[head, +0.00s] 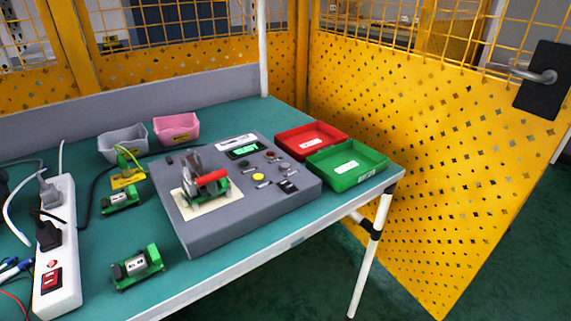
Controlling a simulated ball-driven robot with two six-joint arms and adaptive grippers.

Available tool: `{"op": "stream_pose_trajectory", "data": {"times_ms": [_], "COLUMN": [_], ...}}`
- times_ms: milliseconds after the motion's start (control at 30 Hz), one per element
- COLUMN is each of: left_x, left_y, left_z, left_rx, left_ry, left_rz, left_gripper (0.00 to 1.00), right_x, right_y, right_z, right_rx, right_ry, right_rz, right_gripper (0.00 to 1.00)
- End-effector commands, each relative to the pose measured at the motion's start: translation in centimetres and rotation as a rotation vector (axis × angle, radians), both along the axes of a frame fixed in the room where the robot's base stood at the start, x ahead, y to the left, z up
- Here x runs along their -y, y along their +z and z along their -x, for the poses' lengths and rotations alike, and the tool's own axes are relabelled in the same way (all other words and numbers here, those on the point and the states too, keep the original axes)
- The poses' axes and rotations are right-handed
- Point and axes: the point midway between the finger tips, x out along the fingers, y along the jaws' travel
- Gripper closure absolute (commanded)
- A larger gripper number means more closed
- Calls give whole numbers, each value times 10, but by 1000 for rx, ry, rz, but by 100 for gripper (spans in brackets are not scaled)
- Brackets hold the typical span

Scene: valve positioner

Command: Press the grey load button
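A grey test box (217,231) lies on the green table, with several small controls on its sloped top. Among them is a round greyish button (283,168) on the right side of the panel; its label is too small to read. A yellow round button (258,177) sits to its left and nearer, and a dark round button (245,166) is further left. A lit green display (243,151) is behind them. Neither of my grippers is in view, and nothing touches the controls.
Red (312,134) and green (347,176) trays stand right, grey (122,148) and pink (177,134) bins behind. Loose green modules (137,268) and a power strip (62,270) are left. Yellow fencing encloses the table.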

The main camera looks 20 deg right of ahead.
Motion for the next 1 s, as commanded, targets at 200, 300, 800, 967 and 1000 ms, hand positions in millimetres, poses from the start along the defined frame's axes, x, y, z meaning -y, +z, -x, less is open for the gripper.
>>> {"op": "stream_pose_trajectory", "data": {"times_ms": [200, 300, 800, 967, 1000], "left_x": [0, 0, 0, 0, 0], "left_y": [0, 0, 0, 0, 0], "left_z": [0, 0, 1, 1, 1], "left_rx": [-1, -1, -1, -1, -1], "left_ry": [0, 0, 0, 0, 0], "left_rz": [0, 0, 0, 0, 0], "left_gripper": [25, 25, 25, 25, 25], "right_x": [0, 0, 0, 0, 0], "right_y": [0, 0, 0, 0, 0], "right_z": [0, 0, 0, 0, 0], "right_rx": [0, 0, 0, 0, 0], "right_ry": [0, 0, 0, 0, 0], "right_rz": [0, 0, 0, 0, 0], "right_gripper": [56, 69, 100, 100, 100]}}
